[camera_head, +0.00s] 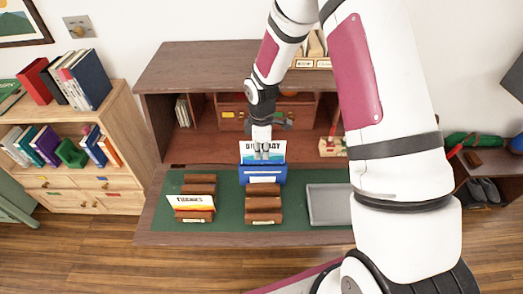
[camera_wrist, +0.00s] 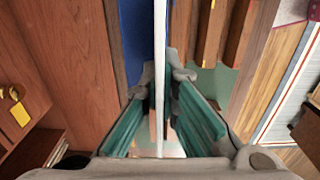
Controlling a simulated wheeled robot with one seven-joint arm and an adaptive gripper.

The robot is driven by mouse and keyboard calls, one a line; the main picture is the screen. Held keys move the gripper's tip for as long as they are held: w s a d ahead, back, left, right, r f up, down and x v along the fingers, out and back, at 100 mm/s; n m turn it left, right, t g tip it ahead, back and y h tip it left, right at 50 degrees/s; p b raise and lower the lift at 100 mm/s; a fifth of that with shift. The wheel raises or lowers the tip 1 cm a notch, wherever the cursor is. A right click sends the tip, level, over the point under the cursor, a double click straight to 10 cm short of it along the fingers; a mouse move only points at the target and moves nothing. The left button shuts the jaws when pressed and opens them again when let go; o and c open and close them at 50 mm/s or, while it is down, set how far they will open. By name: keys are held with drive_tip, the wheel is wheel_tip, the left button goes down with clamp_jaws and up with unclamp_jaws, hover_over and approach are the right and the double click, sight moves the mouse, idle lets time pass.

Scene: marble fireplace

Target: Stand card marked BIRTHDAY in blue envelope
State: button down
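The card marked BIRTHDAY (camera_head: 249,150), white with a light blue band, stands upright in the head view, its lower part behind the front of the blue envelope (camera_head: 262,176). My gripper (camera_head: 264,152) is over the card's upper middle and hides some of its letters. In the wrist view the card shows edge-on as a thin white strip (camera_wrist: 160,50) between my two teal-padded fingers (camera_wrist: 166,88). Narrow gaps show on both sides of the card, so my gripper looks open around it. The envelope's blue also shows left of the card (camera_wrist: 133,40).
Brown wooden racks (camera_head: 264,204) stand on the green mat (camera_head: 233,212) in front of the envelope. Another lettered card (camera_head: 190,201) leans in the left rack. A grey tray (camera_head: 328,220) lies to the right. The desk hutch (camera_head: 190,68) rises behind.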

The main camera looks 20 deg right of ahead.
sight(262, 164)
drive_tip(key=shift+f, duration=1)
drive_tip(key=shift+f+b, duration=0.35)
drive_tip(key=shift+f, duration=0.5)
idle(0.4)
drive_tip(key=c, duration=1.7)
unclamp_jaws()
drive_tip(key=shift+r+p, duration=1)
drive_tip(key=shift+r, duration=3.55)
